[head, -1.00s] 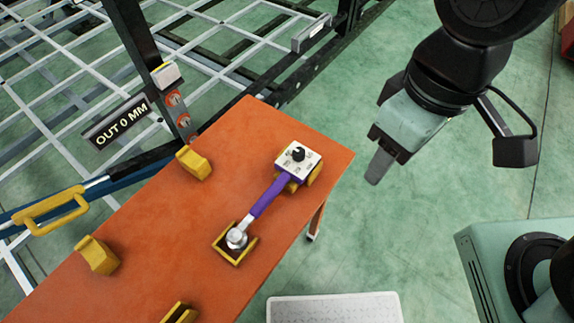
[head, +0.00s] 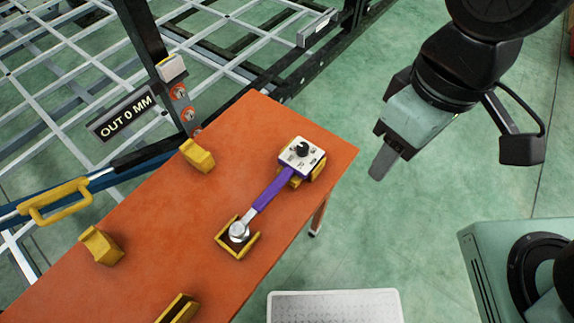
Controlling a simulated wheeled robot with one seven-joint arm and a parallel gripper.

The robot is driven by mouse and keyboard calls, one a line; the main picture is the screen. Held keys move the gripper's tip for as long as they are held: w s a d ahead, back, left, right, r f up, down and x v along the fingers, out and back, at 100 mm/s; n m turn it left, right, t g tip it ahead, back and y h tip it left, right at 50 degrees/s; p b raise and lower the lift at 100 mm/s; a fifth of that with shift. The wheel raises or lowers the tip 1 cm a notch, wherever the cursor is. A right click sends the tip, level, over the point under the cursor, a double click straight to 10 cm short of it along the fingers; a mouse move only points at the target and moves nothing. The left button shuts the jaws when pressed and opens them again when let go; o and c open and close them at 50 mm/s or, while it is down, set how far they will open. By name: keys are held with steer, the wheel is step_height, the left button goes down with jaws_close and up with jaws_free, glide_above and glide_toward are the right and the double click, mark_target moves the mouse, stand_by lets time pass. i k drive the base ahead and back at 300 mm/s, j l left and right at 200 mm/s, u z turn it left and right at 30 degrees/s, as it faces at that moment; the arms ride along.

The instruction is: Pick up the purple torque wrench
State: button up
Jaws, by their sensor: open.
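The purple torque wrench (head: 269,194) lies on the orange table (head: 152,225). Its round metal head rests in a yellow square holder (head: 243,250) at the lower left. Its other end, with a white dial box (head: 301,157) and black knob, rests on a yellow support (head: 319,167). My gripper (head: 382,165) is open and empty, to the right of the table's edge and apart from the wrench. Only part of its fingers shows, pointing down.
Yellow blocks (head: 197,156) (head: 101,247) stand along the table's left side. Another yellow holder (head: 177,309) is at the front. The black and white chassis frame (head: 150,45) with a sign reading "OUT 0 MM" (head: 121,118) stands behind.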

mark_target(239, 232)
steer(key=u, duration=2.8)
steer(key=i+l+z, duration=0.15)
steer(key=z, duration=1.9)
steer(key=l+z, duration=0.15)
steer(key=l, duration=0.45)
